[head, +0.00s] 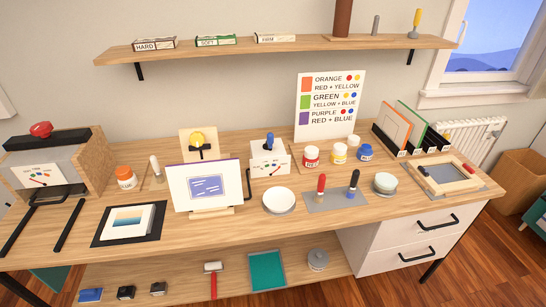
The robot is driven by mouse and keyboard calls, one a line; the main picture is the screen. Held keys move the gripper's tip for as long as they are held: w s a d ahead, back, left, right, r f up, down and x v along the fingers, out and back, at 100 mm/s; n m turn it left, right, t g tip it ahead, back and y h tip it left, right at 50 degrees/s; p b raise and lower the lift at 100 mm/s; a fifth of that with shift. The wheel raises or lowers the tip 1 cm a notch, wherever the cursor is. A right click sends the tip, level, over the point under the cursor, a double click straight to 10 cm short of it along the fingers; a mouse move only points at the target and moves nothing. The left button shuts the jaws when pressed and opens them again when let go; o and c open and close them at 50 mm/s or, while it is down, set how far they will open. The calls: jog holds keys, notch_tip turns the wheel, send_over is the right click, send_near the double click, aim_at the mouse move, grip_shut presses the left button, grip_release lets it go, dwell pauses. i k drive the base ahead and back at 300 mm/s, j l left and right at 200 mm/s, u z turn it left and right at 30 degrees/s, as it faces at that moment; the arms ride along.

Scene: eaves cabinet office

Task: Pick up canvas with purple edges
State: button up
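The canvas with purple edges (207,186) stands upright, leaning slightly back, on a small wooden stand (212,211) near the front middle of the desk. Its front is white with a blue-purple picture, and a thin purple edge shows along its top and right side. My gripper is not in view.
A rack at right holds orange-edged (394,126) and green-edged (410,121) canvases.

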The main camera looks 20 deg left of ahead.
aim_at(197, 185)
jog(key=u, duration=1.05)
jog(key=i+j+u, duration=0.25)
jog(key=i, duration=0.2)
jog(key=i+j+u, duration=0.25)
jog(key=i, duration=0.2)
